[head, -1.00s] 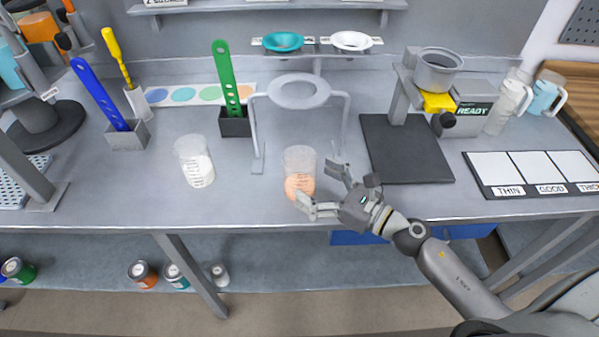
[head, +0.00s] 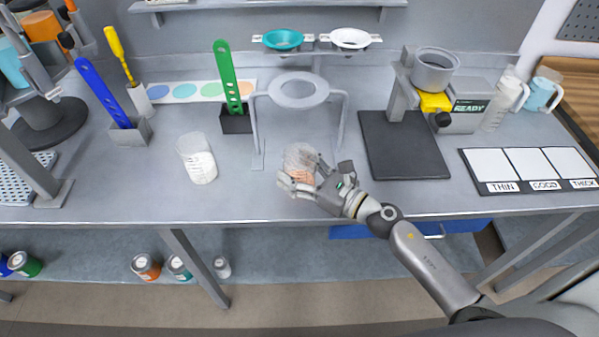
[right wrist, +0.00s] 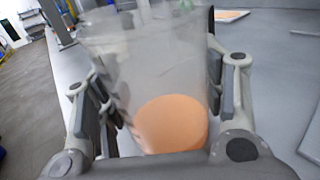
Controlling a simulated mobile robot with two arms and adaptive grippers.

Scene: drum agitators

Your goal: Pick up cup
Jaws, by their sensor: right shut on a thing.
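A clear cup with orange liquid (head: 300,158) stands on the grey bench, in front of the ring stand. My right gripper (head: 304,177) is shut on this cup, its fingers on either side of the wall. In the right wrist view the cup (right wrist: 150,65) fills the space between the fingers, with the orange liquid low inside it. I cannot tell whether its base touches the bench. A second clear cup with white liquid (head: 197,160) stands to the left, apart from the gripper. My left gripper is not in view.
The ring stand (head: 343,120) is just behind the held cup. A black scale plate (head: 405,145) and a THIN/GOOD/THICK board (head: 530,188) lie to the right. Blue (head: 103,95) and green (head: 228,75) paddles stand at the back left. The bench between the two cups is clear.

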